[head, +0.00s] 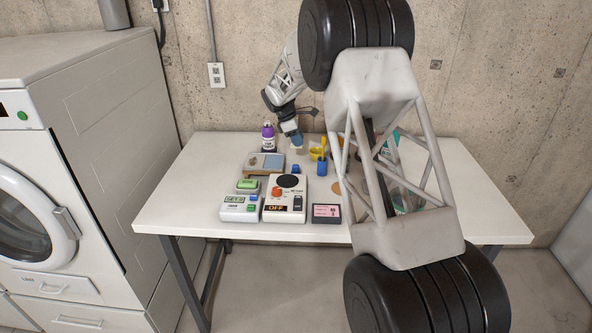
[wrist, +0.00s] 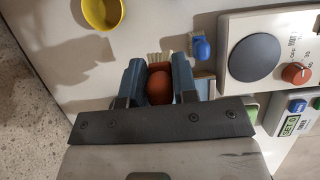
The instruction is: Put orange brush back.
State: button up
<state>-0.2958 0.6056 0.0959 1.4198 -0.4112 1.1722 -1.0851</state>
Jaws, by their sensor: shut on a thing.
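The orange brush (wrist: 159,88) is between the two blue-grey fingers of my gripper (wrist: 158,82) in the wrist view. Its rounded orange-red end faces the camera, and pale bristles (wrist: 158,58) show beyond it. My gripper is shut on it. In the head view my gripper (head: 295,138) is over the back middle of the white table, right of a purple bottle (head: 268,137). A small tan part shows below the fingers there.
A hotplate device (head: 284,199) with an orange knob, a small blue object (head: 295,169), a shallow tray (head: 250,168) and a pink-screened box (head: 327,213) stand nearer. The table's left side is clear. My arm hides much of the right side.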

send_over(301, 169)
jog(key=a, duration=0.1)
jog(key=shift+a+f, duration=0.15)
jog(key=shift+f, duration=3)
jog(key=shift+f, duration=1.85)
jog(key=shift+f, duration=0.1)
jog(key=o, duration=1)
jog(key=shift+c, duration=0.2)
jog(key=v, duration=1.2)
